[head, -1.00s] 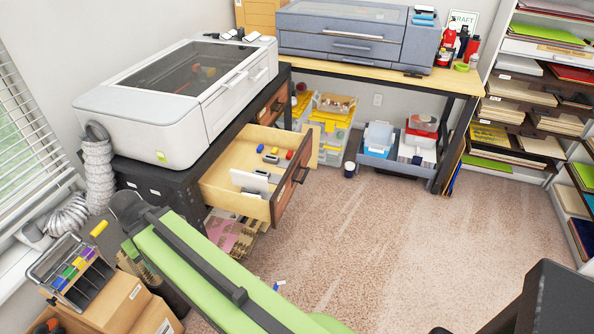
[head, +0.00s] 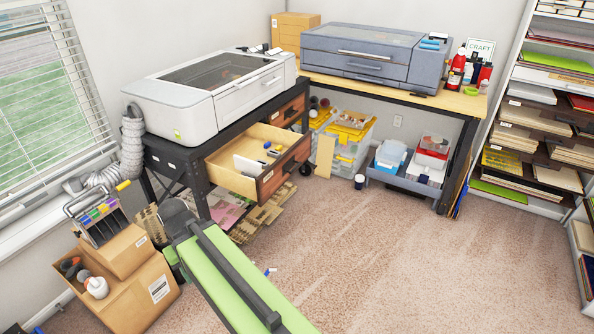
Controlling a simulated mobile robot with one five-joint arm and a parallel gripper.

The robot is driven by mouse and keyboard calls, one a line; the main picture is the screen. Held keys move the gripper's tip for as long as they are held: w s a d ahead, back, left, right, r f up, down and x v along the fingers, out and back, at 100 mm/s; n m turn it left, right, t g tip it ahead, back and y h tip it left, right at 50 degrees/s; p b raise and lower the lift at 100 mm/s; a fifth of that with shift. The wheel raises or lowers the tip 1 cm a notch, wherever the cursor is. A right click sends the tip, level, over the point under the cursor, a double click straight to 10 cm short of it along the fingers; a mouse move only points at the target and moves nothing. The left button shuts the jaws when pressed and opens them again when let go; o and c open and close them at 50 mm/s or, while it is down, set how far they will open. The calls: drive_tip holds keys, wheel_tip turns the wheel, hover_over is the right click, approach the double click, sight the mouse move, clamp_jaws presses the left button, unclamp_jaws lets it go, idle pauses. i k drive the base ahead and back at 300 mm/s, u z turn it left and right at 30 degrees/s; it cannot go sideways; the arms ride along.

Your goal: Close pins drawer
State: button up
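A wooden drawer (head: 240,178) stands pulled out of the black bench under the white machine, in the head view. Its front (head: 284,168) is brown with a dark handle. Several small items, blue, yellow and white, lie inside it. No readable label shows, so I cannot tell from lettering that it is the pins drawer. A second brown drawer front (head: 289,110), farther back in the same bench, is shut. Nothing is seen touching the open drawer.
A long green and black piece (head: 232,285) rises from the bottom edge and hides floor before the drawer. Cardboard boxes (head: 128,290) stand at the lower left. Clear bins (head: 345,140) stand behind the drawer. The carpet (head: 400,265) to the right is mostly clear.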

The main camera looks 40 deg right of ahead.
sight(222, 171)
drive_tip(key=z, duration=0.55)
drive_tip(key=i, duration=0.9)
drive_tip(key=z, duration=0.7)
drive_tip(key=i, duration=0.4)
drive_tip(key=u, duration=0.9)
drive_tip(key=k, duration=0.7)
drive_tip(key=u, duration=0.25)
drive_tip(key=i, duration=0.85)
drive_tip(key=u, duration=0.05)
